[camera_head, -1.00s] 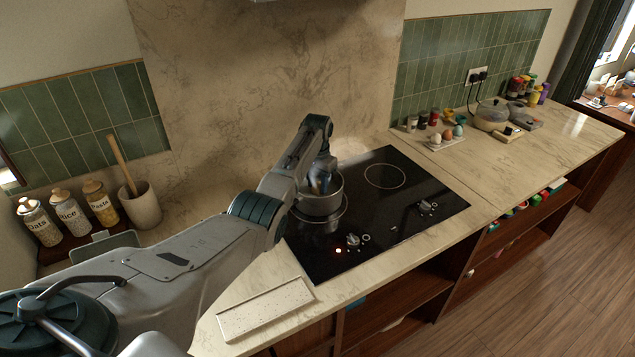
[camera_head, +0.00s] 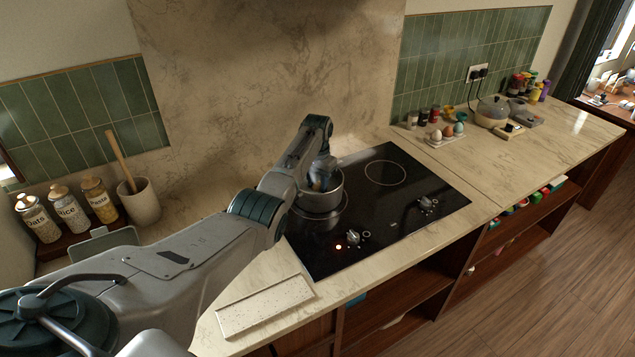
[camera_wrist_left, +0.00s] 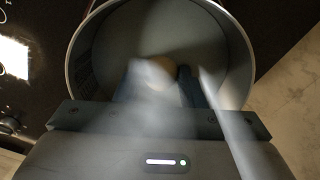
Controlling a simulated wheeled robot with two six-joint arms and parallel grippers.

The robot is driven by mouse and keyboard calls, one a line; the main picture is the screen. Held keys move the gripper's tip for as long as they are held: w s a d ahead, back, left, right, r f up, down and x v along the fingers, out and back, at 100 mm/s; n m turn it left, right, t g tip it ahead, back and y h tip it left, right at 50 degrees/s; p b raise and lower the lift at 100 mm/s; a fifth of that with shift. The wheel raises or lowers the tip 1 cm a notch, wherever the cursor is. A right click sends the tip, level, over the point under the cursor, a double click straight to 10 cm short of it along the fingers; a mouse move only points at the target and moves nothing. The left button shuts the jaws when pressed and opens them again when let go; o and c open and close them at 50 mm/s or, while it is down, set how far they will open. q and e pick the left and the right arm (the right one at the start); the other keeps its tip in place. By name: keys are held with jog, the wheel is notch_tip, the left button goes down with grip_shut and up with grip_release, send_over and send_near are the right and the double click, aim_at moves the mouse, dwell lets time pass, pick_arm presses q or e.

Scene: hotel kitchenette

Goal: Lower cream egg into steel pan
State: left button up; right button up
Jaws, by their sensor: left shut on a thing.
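The steel pan (camera_head: 323,200) stands on the black hob. My left gripper (camera_head: 322,182) reaches down into its mouth from above. In the left wrist view the pan's round wall (camera_wrist_left: 228,50) surrounds the fingertips (camera_wrist_left: 161,78). A cream-tan rounded thing, which looks like the cream egg (camera_wrist_left: 160,68), shows between the fingers, and the gripper is shut on it. Pale blur covers part of the fingers and the egg's lower side. I cannot tell whether the egg touches the pan's bottom. My right gripper is out of view.
The black hob (camera_head: 400,215) has knobs and a glowing red light at its front. An egg holder (camera_head: 436,142) with several eggs stands at the back right. A utensil crock (camera_head: 141,203) and jars stand at left. A pale board (camera_head: 263,307) lies in front.

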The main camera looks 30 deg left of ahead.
aim_at(318, 183)
pick_arm(q)
jog(key=o, duration=0.7)
notch_tip(318, 183, up, 11)
jog(key=b, duration=0.3)
jog(key=shift+f, duration=0.1)
